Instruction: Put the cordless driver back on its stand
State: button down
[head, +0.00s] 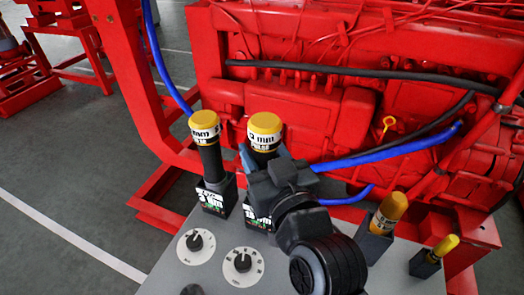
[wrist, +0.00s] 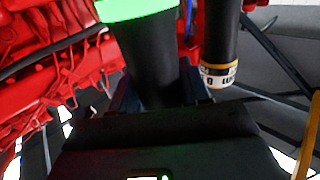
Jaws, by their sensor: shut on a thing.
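The cordless driver (head: 264,137), a dark cylinder with a yellow cap and a white label, is upright in the head view. My gripper (head: 258,166) is shut on its dark body below the label. In the wrist view the driver's dark body (wrist: 150,65) lies between the fingers of my gripper (wrist: 160,97), with a bright green part at its far end. A dark stand (head: 254,212) with a printed label is just below the driver in the head view. My gripper and wrist hide the join, so I cannot tell whether the driver touches the stand.
A similar yellow-capped driver (head: 206,140) stands in its own dark stand (head: 217,196) close on the left. Two yellow-handled tools (head: 391,207) (head: 434,250) sit in dark holders at right. Dials (head: 243,262) are on the grey panel (head: 215,280). The red engine (head: 290,110) is behind.

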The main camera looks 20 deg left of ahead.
jog(key=shift+f+b, duration=0.9)
dwell(0.4)
jog(key=c, duration=0.8)
grip_release()
jog(key=o, duration=0.3)
jog(key=shift+o, duration=0.2)
jog(key=shift+f, duration=0.2)
jog(key=shift+s+d, duration=0.1)
jog(key=b+v, duration=0.1)
jog(key=v, duration=0.6)
jog(key=shift+s+d, duration=0.2)
jog(key=shift+d, duration=0.05)
jog(key=shift+r, duration=0.15)
